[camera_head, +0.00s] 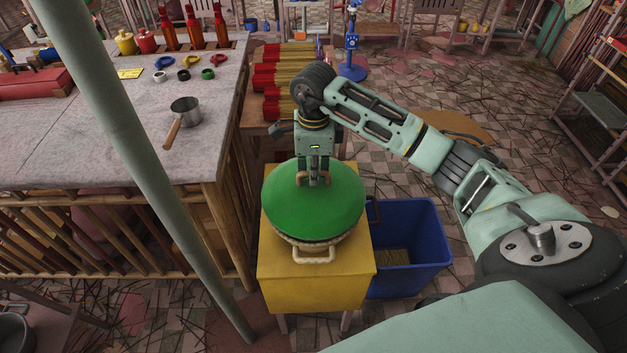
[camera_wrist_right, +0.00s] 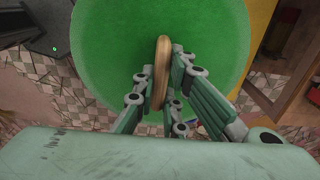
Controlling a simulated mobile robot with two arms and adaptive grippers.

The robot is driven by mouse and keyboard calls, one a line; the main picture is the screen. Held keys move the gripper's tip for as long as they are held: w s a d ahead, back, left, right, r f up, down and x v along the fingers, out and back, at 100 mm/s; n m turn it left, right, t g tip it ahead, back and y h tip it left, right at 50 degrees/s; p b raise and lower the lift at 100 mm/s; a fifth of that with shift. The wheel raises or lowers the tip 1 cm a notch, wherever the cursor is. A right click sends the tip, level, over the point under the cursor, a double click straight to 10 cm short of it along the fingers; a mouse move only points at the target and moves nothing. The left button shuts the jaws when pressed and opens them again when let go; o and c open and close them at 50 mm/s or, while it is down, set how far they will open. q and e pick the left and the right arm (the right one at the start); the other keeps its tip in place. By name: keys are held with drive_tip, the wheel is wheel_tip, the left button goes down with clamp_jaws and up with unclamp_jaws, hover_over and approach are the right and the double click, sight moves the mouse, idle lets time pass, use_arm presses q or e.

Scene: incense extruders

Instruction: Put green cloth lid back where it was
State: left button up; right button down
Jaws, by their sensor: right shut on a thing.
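The green cloth lid (camera_head: 318,212) is a round domed disc with a handle on top. It appears in the head view over a light basket (camera_head: 314,255) with a looped side handle, on a yellow-covered stand (camera_head: 318,288). My right gripper (camera_head: 313,180) reaches down to the top of the lid and is shut on its handle. In the right wrist view the fingers (camera_wrist_right: 163,100) close on the wooden handle (camera_wrist_right: 162,65), with the green lid (camera_wrist_right: 110,50) behind it. Whether the lid touches the basket rim all round is hidden. My left gripper is not in view.
A blue bin (camera_head: 412,245) stands on the floor right of the stand. A grey worktable (camera_head: 110,150) at the left holds a metal pot (camera_head: 186,112), rings and bottles. Behind the stand, red-and-tan bundles (camera_head: 285,80) lie on a low table.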

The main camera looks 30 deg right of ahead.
drive_tip(key=shift+f, duration=0.45)
wheel_tip(320, 180, down, 2)
drive_tip(key=shift+f+p, duration=0.2)
drive_tip(key=shift+p, duration=0.4)
drive_tip(key=shift+d+f, duration=0.1)
drive_tip(key=shift+f, duration=0.25)
drive_tip(key=shift+f+b, duration=0.25)
drive_tip(key=shift+b, duration=0.05)
drive_tip(key=c, duration=1.9)
unclamp_jaws()
drive_tip(key=shift+r, duration=0.1)
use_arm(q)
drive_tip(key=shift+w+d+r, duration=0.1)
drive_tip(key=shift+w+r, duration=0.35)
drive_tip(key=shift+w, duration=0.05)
use_arm(e)
drive_tip(key=shift+o, duration=0.5)
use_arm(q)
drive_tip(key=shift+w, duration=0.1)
